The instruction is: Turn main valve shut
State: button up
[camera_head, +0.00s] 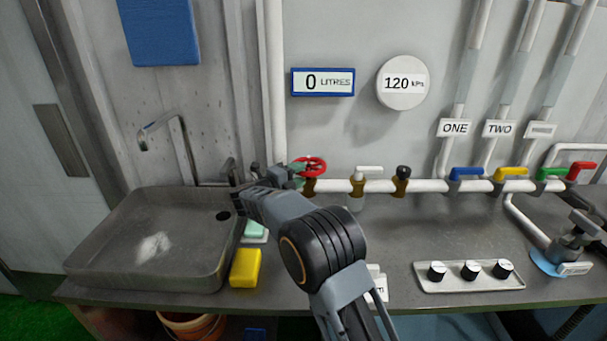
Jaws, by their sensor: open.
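A red round handwheel valve (311,166) sits on a brass body on the white horizontal pipe, left of the middle of the bench. No label naming it the main valve shows. My gripper (281,178) is just left of the red wheel, close to it; whether they touch I cannot tell. My gripper is open, and its fingers partly overlap the pipe's left end. My arm reaches up from the bottom middle and hides part of the bench. A gauge on the wall reads "120 kPa" (403,83), and a display reads "0 LITRES" (323,82).
A white-handled valve (368,170) and a black-knobbed valve (402,173) follow rightward on the pipe, then blue, yellow, green and red levers. A sink (150,240) with a tap is left. A yellow sponge (245,267) and a knob panel (470,275) lie on the bench.

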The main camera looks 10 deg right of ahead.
jog(key=b+v, duration=0.1)
jog(key=v, duration=1)
jog(key=shift+a, duration=0.2)
jog(key=shift+s, duration=0.1)
jog(key=d+r+n+t+y+p, duration=0.25)
jog(key=r+n+t+y, duration=0.65)
jog(key=n+y, duration=0.6)
jog(key=s+d+f+n+g, duration=0.4)
jog(key=s+n+g, duration=0.1)
jog(key=s, duration=0.4)
jog(key=s+d+f+n+g+p, duration=0.1)
jog(key=s+d+f+n+g, duration=0.3)
jog(key=s, duration=0.6)
jog(key=s+d+f+n+g+p, duration=0.1)
jog(key=s+d+f+n+g, duration=0.3)
jog(key=s, duration=0.6)
jog(key=shift+f+n+g, duration=0.55)
jog(key=shift+n+g, duration=0.25)
jog(key=shift+g, duration=0.3)
jog(key=shift+s, duration=0.15)
